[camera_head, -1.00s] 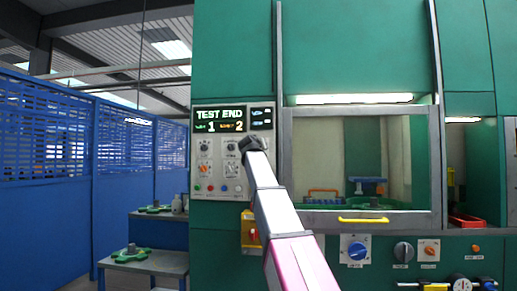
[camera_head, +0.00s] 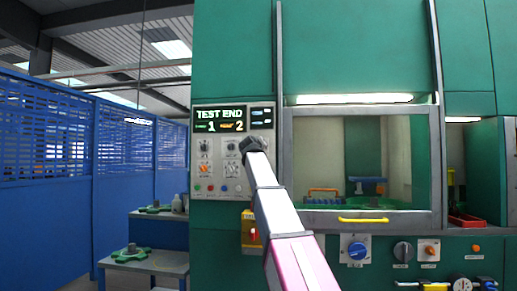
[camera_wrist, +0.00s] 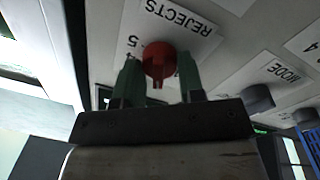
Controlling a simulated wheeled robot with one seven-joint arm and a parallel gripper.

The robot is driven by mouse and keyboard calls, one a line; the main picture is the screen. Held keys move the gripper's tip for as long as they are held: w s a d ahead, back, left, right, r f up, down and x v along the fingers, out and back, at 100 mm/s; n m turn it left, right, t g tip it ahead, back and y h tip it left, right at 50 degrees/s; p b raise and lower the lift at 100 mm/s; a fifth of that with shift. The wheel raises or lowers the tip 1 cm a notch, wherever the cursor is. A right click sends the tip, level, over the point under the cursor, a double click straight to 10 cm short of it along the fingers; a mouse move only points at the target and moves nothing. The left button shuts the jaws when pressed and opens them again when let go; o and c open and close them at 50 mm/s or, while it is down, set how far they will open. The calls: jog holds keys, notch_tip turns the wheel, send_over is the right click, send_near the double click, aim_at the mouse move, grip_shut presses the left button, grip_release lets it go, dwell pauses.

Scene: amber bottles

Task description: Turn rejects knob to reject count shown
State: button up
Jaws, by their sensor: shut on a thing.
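The rejects knob (camera_wrist: 159,62) is red and sits under a white label reading REJECTS in the wrist view. My gripper (camera_wrist: 158,80) has its green fingers on both sides of the knob and is shut on it. Numbers 4 and 5 show on the dial beside the knob; the rest of its scale is hidden. In the head view my gripper (camera_head: 250,146) is at the control panel and covers the knob.
A dark MODE knob (camera_wrist: 258,97) stands beside the rejects knob. Other knobs and coloured buttons (camera_head: 210,188) are on the panel left of my gripper. A glazed window with a yellow handle (camera_head: 363,220) is at right.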

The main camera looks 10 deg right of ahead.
jog(key=o, duration=0.9)
jog(key=shift+s, duration=0.1)
jog(key=v, duration=1)
jog(key=shift+s+a, duration=0.2)
jog(key=shift+s, duration=0.1)
